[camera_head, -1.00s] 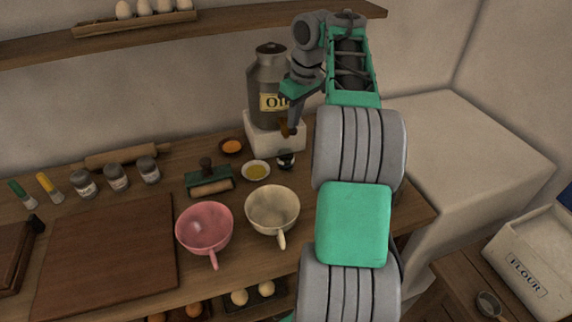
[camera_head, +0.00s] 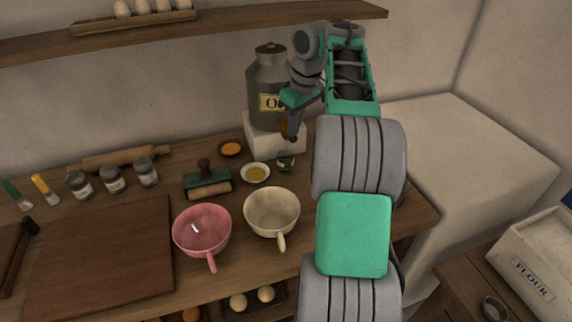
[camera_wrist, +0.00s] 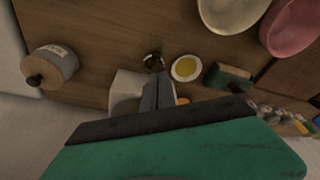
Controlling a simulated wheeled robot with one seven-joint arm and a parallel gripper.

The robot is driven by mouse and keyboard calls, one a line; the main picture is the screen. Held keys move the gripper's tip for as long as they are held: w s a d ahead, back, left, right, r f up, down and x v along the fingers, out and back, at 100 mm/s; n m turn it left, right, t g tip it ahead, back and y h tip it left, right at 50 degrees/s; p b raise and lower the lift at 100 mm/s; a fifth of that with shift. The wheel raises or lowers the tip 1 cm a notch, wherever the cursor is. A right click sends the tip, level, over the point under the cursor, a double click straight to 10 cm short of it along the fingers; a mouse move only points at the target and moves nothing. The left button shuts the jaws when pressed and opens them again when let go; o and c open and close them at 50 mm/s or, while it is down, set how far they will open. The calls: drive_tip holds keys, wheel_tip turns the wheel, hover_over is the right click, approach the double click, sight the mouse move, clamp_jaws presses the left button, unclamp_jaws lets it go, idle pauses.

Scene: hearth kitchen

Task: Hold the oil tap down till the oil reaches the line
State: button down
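The oil can (camera_head: 267,78) is a grey metal can with a cream label, standing on a white block (camera_head: 262,140) at the back of the counter. A brownish tap (camera_head: 284,124) shows low on its right side, partly behind my gripper. A small glass (camera_head: 285,162) stands below; it also shows in the wrist view (camera_wrist: 152,59). Its line and oil level are too small to read. My gripper (camera_head: 294,136) points down at the tap, apparently touching it. In the wrist view its fingers (camera_wrist: 157,92) look closed together, with nothing visible between them.
A dish of yellow liquid (camera_head: 255,173), an orange-filled dish (camera_head: 231,149) and a green-and-wood roller (camera_head: 207,182) stand left of the glass. Cream (camera_head: 272,212) and pink (camera_head: 202,231) bowls stand in front. A lidded pot (camera_wrist: 50,68) shows in the wrist view.

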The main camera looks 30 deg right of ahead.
drive_tip(key=shift+r+p, duration=3.45)
drive_tip(key=shift+p, duration=0.15)
